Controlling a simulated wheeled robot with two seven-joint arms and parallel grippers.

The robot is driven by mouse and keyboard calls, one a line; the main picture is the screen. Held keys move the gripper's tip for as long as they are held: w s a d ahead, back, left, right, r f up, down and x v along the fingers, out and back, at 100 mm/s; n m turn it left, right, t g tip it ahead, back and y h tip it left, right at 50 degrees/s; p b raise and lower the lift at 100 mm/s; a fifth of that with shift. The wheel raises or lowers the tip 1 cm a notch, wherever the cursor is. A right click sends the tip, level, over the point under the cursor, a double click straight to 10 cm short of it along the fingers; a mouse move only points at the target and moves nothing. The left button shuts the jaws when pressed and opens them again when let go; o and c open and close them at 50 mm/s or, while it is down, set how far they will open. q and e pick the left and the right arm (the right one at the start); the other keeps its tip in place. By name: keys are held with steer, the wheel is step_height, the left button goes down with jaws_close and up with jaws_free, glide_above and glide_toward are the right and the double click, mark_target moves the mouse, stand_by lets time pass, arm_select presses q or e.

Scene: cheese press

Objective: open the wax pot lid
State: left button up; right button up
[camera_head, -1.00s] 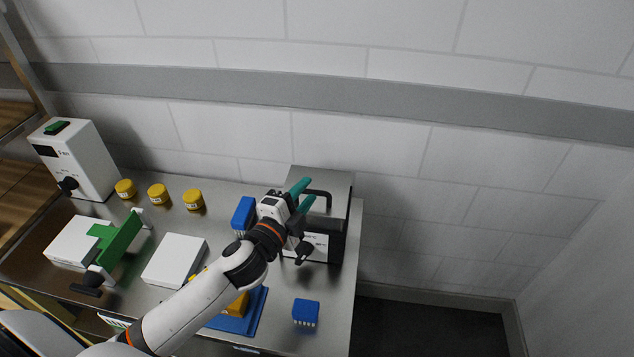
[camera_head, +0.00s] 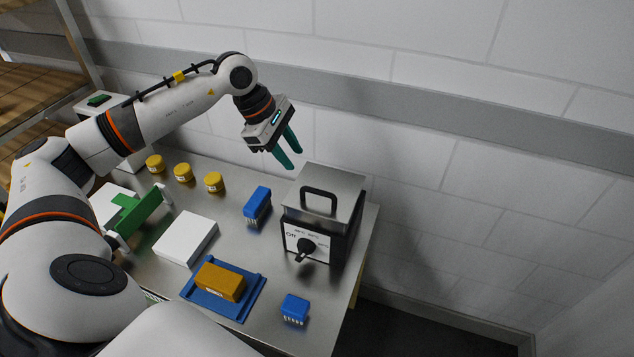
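The wax pot (camera_head: 330,243) is a box with a dark body and a pale front panel with a black knob (camera_head: 306,250), at the right end of the steel table. Its flat metal lid (camera_head: 345,190) lies on top, with a black arched handle (camera_head: 319,193) standing up near its left side. The lid looks closed. My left gripper (camera_head: 288,158) has teal fingers and is open and empty. It is up and to the left of the lid handle, apart from it, with its fingers pointing down and right. My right gripper does not show.
A blue brush (camera_head: 257,203) lies left of the pot and another blue brush (camera_head: 295,309) in front. A yellow block (camera_head: 219,281) sits on a blue tray (camera_head: 244,310). A white slab (camera_head: 186,239), green press (camera_head: 139,213) and yellow jars (camera_head: 183,172) stand left.

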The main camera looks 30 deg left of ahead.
mark_target(316, 190)
arm_select(q)
steer(key=p+x, duration=0.3)
steer(key=x, duration=0.6)
steer(key=shift+d+f, duration=0.1)
steer(key=shift+d, duration=0.1)
steer(key=shift+x, duration=0.8)
steer(key=shift+c, duration=0.3)
jaws_close()
